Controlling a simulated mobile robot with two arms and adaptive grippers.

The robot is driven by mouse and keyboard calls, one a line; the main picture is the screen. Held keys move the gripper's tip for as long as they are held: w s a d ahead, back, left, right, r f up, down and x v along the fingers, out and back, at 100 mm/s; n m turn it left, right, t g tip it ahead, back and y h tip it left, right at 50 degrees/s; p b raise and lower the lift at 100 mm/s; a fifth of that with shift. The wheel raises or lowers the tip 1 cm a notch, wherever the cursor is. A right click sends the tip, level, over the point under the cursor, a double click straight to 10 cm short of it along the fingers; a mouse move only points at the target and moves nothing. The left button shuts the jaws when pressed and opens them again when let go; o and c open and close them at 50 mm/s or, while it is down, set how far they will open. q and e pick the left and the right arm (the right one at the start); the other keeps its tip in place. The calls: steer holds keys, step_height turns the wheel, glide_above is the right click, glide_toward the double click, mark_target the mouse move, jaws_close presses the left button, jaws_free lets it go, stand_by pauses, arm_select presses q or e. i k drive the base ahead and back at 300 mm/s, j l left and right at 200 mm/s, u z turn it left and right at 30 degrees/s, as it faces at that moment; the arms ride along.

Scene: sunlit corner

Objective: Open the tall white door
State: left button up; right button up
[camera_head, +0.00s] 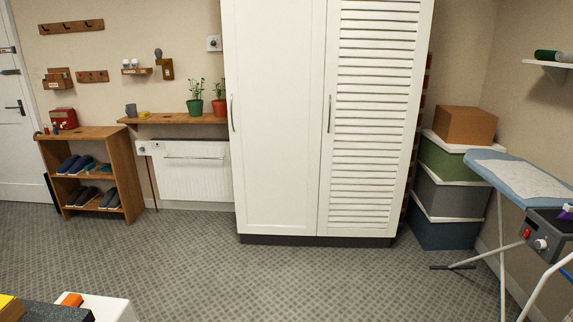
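A tall white cabinet stands against the back wall in the middle of the view. Its left door (275,115) is a smooth panel with a thin vertical handle (232,113) by its left edge. Its right door (375,115) is louvered, with a vertical handle (329,114) by its left edge. Both cabinet doors look shut. Another white door (15,130) is partly visible at the far left, with a dark lever handle (15,107); it looks shut. Neither of my grippers is in view.
Patterned carpet (250,275) lies clear before the cabinet. A wooden shoe rack (130,175) and white radiator (195,175) stand left of it. Stacked boxes (445,195) and an ironing board (515,180) stand right. A white-topped object (108,308) shows at bottom left.

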mark_target(274, 50)
steer(key=i+u, duration=0.1)
steer(key=i, duration=0.55)
steer(key=i+l+u, duration=0.1)
steer(key=i, duration=0.6)
steer(key=i+l+u, duration=0.1)
steer(key=i, duration=0.55)
